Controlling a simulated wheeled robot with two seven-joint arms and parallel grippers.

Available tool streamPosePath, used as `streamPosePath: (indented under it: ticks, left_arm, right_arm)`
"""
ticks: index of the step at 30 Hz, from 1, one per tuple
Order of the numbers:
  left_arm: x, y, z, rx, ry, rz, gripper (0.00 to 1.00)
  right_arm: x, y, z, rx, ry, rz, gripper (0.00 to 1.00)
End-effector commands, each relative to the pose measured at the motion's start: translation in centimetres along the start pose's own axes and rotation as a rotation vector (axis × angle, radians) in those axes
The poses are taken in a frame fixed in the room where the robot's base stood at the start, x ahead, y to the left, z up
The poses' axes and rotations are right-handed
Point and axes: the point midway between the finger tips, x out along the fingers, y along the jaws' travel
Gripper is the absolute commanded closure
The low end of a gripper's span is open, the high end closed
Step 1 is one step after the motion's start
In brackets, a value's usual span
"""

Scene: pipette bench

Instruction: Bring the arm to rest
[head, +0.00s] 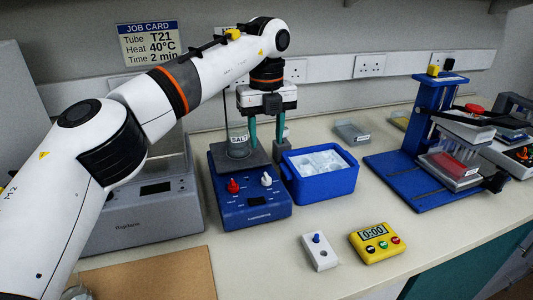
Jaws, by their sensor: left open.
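My left arm (205,75) comes in from the left, reaches over the bench and bends down at its wrist. My left gripper (266,138) points down behind the blue hotplate stirrer (255,208), between it and the wall. Its two teal fingers are apart, with nothing seen between them. A clear beaker labelled SALT (238,139) stands on the stirrer's dark plate, just left of the fingers. I cannot tell whether finger and beaker touch. The fingertips are partly hidden. My right gripper is not in view.
A blue tub of ice (318,176) stands right of the stirrer. A grey balance (145,215) is partly behind my arm. A yellow timer (376,242) reads 0:00 beside a white switch box (319,251). A blue stand (425,150) is at right.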

Motion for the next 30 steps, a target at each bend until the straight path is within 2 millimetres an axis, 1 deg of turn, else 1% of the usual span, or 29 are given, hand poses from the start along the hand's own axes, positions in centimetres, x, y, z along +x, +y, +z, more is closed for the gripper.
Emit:
streamPosePath:
  ticks: [1, 5, 15, 17, 20, 23, 24, 27, 30]
  left_arm:
    - [-0.8, 0.1, 0.0, -0.001, 0.001, 0.001, 0.55]
    - [-1.7, 0.1, 0.0, -0.001, 0.0, 0.001, 0.55]
    - [-1.9, 0.0, 0.0, 0.0, -0.001, 0.001, 0.55]
    - [-2.2, 0.0, 0.0, 0.0, 0.0, 0.001, 0.55]
    - [-4.0, 0.0, 0.0, 0.0, 0.0, 0.001, 0.55]
    - [-7.0, 0.0, 0.0, 0.0, 0.0, 0.001, 0.55]
    - [-8.5, 0.0, 0.0, 0.0, 0.0, 0.001, 0.55]
    - [-12.0, 0.0, 0.0, 0.0, 0.0, 0.001, 0.55]
    - [-15.0, 0.0, 0.0, 0.0, 0.0, 0.001, 0.55]
  right_arm:
    - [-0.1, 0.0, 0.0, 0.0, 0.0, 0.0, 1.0]
    - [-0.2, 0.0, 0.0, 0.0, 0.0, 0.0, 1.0]
    - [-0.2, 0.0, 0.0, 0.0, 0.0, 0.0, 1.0]
    - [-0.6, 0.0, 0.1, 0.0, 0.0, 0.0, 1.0]
    - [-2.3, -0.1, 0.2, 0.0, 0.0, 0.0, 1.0]
    - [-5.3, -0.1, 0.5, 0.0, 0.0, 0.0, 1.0]
    - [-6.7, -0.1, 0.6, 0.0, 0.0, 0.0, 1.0]
    - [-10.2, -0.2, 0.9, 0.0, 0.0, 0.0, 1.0]
    - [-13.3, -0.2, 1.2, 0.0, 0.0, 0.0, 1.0]
